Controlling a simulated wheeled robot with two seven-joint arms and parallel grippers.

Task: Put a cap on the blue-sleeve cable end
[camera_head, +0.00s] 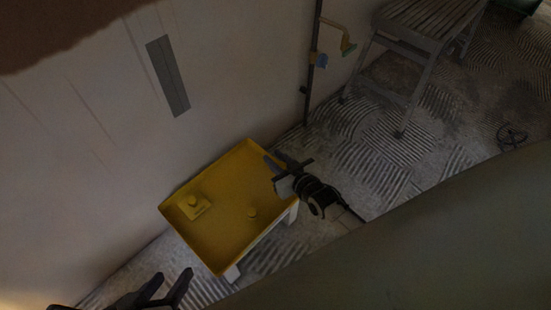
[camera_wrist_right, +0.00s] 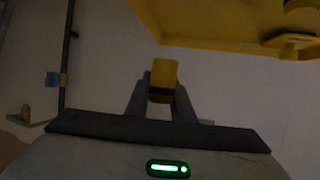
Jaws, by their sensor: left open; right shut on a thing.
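My right gripper (camera_head: 275,160) is over the right edge of the yellow tray. In the right wrist view it is shut on a yellow cap (camera_wrist_right: 163,75) with a dark lower band, held between the fingers. The blue-sleeve cable end (camera_head: 320,60) sits on a dark upright line at the wall, up and right of this gripper; it also shows in the wrist view (camera_wrist_right: 52,79), apart from the cap. My left gripper (camera_head: 168,287) is open and empty, below the tray at the bottom edge.
The yellow tray (camera_head: 226,258) on a white stand holds a cap (camera_head: 252,212) and another yellow piece (camera_head: 194,203). A second sleeve, green and yellowish (camera_head: 347,46), is right of the blue one. A slatted bench (camera_head: 425,25) stands at upper right. A dark plate (camera_head: 167,76) is on the wall.

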